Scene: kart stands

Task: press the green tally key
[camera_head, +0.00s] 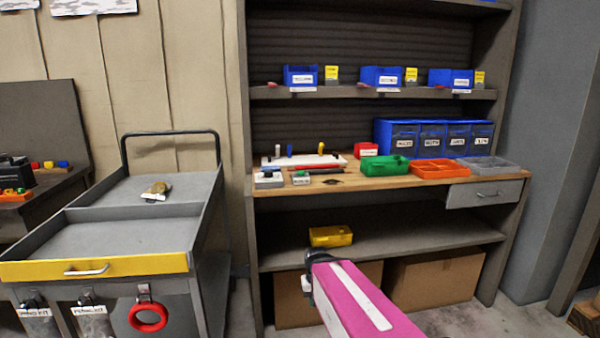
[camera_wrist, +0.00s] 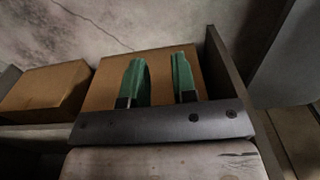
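I cannot make out the green tally key for certain. Small white-and-dark devices stand at the front left of the workbench top (camera_head: 345,184) in the head view: one box (camera_head: 268,181) and a smaller one (camera_head: 300,178), which has a dark or greenish top too small to read. My gripper (camera_wrist: 160,65) shows in the wrist view with two green fingers apart and nothing between them. A cardboard box lies behind the fingers. In the head view my pink arm link reaches up from the bottom, below the bench top; the fingers are not visible there.
A green bin (camera_head: 385,166), an orange tray (camera_head: 439,169) and a grey tray (camera_head: 487,164) stand on the bench top. A yellow bin (camera_head: 330,236) sits on the lower shelf. A grey cart (camera_head: 140,235) stands at left. Cardboard boxes (camera_head: 437,277) fill the bottom.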

